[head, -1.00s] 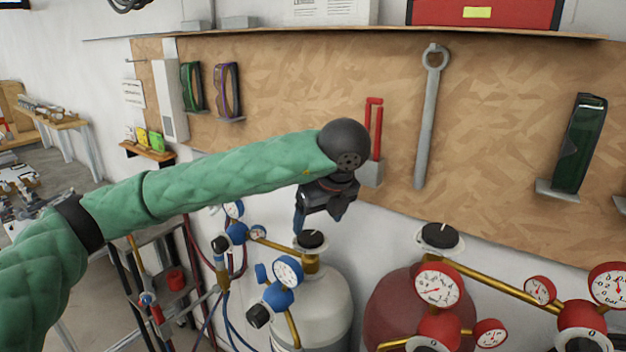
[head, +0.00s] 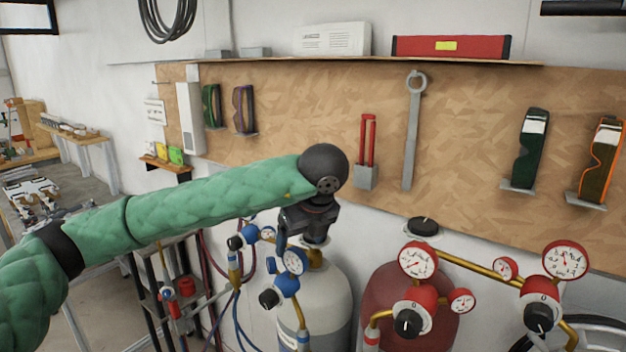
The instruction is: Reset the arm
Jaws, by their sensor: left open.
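My left arm, in a green padded sleeve, reaches in from the left across the head view. It ends in a black round wrist. My left gripper (head: 298,238) hangs below that wrist, pointing down, with its jaws open and nothing seen between them. It is in front of the top of the grey gas cylinder (head: 322,300) and hides part of the valve there. Whether it touches the valve cannot be told. My right gripper is not in view.
Blue-capped gauges (head: 292,262) sit close below the gripper. A dark red cylinder (head: 385,290) with red gauges (head: 417,260) stands to the right. Behind is a wooden tool board (head: 460,130) with a wrench (head: 411,130) and goggles (head: 529,148). A shelf (head: 350,62) runs above it.

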